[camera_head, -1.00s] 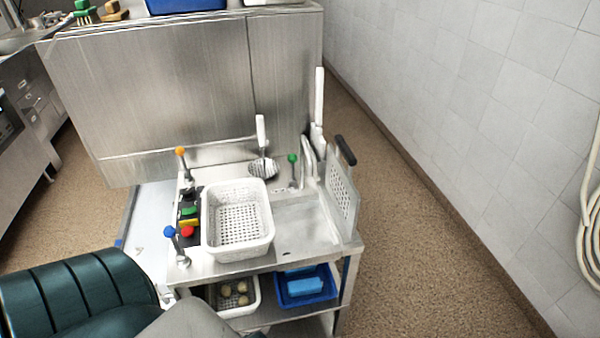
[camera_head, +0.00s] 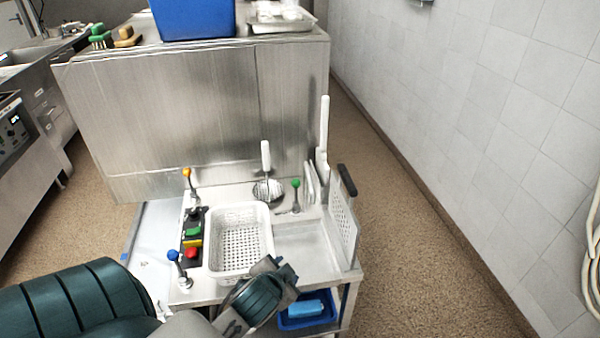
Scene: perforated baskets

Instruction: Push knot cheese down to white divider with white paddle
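A white perforated basket (camera_head: 240,238) stands on the steel cart top, and its visible floor is empty. A tall white paddle-like handle (camera_head: 324,125) stands upright at the back right of the cart. White upright plates (camera_head: 310,184) are beside it; I cannot tell whether one is the divider. My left gripper (camera_head: 280,270) is over the cart's front edge, by the basket's front right corner, apart from the paddle. Its fingers are too small to judge. No knot cheese is visible now; my arm covers the lower white tray. My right gripper is not in view.
A perforated plate with a black handle (camera_head: 343,215) stands at the cart's right edge. Orange (camera_head: 187,173), blue (camera_head: 173,256) and green (camera_head: 295,184) knobbed levers rise from the top. A blue bin (camera_head: 308,308) is below.

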